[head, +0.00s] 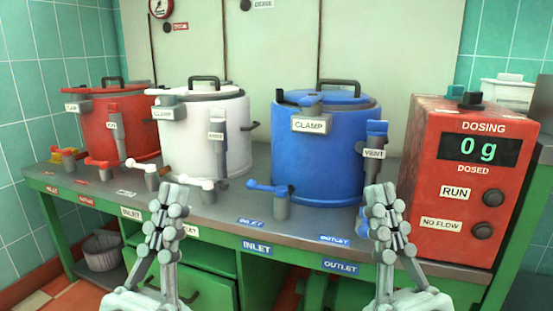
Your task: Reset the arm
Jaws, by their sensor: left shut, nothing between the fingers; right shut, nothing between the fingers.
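My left gripper (165,222) stands upright at the lower left of the head view, in front of the bench. Its fingers are shut and empty. My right gripper (389,221) stands upright at the lower right, also shut and empty. Both are apart from each other and seen against the bench front. I cannot tell their exact distance from the bench edge.
A green bench with a grey top (233,203) carries a red kettle (134,128), a white kettle (186,157), a blue kettle (317,160) and a red dosing box (450,220) reading 0 g. Small valves with levers stand before the kettles. A bin (102,251) sits below left.

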